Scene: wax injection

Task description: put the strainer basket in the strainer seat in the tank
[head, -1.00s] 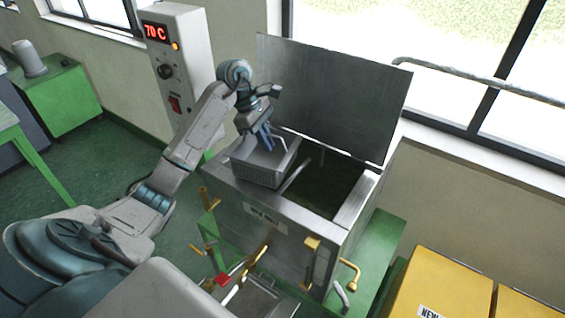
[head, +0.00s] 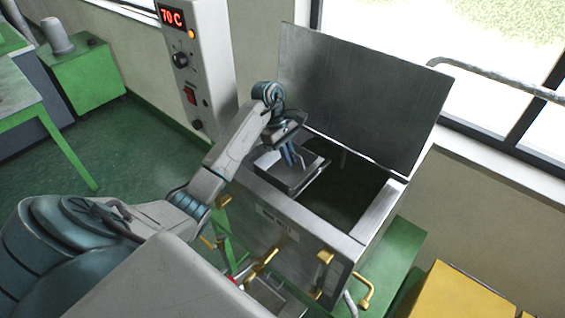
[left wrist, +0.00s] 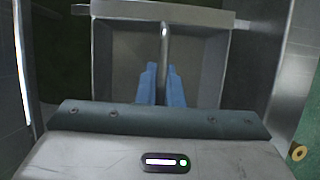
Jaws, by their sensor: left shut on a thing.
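The strainer basket (head: 306,181) is a grey metal box with a bar handle, at the left part of the tank opening in the head view. My left gripper (head: 289,156) is shut on its handle. In the left wrist view the blue fingers (left wrist: 163,88) close on the handle bar, with the basket (left wrist: 205,60) below them. The tank (head: 330,228) is a steel box with its lid (head: 355,100) standing open. The basket now sits low in the opening, its rim near the tank's top edge. The strainer seat is hidden, and contact with it cannot be told. My right gripper is not in view.
A control box (head: 195,60) reading 70 C stands left of the tank. Yellow-handled valves (head: 262,262) are on the tank's front. A yellow box (head: 455,295) is at the lower right. The tank's right half is open and dark inside.

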